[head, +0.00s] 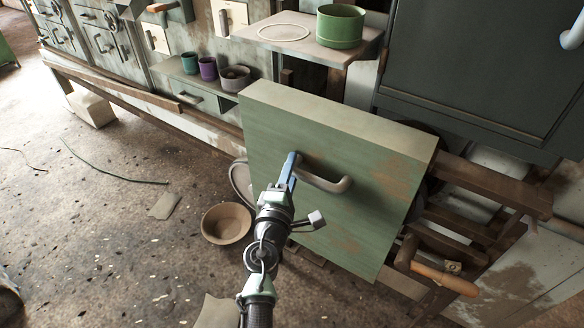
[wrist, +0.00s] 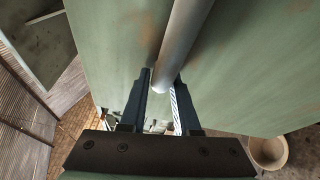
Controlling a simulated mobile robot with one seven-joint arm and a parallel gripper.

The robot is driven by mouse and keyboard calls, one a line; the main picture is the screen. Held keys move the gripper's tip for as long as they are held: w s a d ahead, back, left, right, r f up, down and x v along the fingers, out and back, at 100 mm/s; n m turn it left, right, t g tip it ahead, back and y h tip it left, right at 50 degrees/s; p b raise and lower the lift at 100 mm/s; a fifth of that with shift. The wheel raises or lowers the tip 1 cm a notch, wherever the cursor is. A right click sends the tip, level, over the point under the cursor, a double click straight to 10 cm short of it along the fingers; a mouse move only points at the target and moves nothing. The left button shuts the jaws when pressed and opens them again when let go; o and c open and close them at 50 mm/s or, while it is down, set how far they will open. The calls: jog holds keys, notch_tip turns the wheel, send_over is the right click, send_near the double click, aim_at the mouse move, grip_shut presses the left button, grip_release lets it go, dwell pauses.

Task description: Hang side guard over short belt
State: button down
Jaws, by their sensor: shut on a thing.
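The side guard (head: 330,215) is a large green, rust-marked box panel with a grey bar handle (head: 326,182) on its front face. It stands in the middle of the head view, slightly tilted, in front of the dark machine frame. My gripper (head: 291,168) is shut on the left end of that handle. In the wrist view the two fingers of my gripper (wrist: 163,95) lie either side of the grey handle (wrist: 184,40), against the green face (wrist: 110,40). The guard hides what is behind it; I cannot make out the short belt.
A shelf (head: 345,42) with a green pot (head: 340,26) and a pale ring (head: 284,32) is above the guard. A brown beam (head: 495,185) and a wooden-handled tool (head: 445,278) are at right. A tan bowl (head: 226,222) is on the floor. The floor at left is mostly open.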

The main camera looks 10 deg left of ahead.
jog(key=shift+f+b, duration=0.2)
jog(key=shift+b, duration=0.25)
dwell(0.4)
jog(key=c, duration=0.6)
grip_release()
jog(key=shift+o, duration=0.2)
jog(key=shift+s+f, duration=0.15)
jog(key=shift+f, duration=0.35)
jog(key=shift+s+r, duration=0.15)
jog(key=shift+s, duration=0.3)
jog(key=s+a, duration=0.3)
jog(key=s, duration=1.8)
jog(key=shift+a+r+b, duration=0.15)
jog(key=shift+b, duration=0.3)
jog(key=shift+s, duration=0.1)
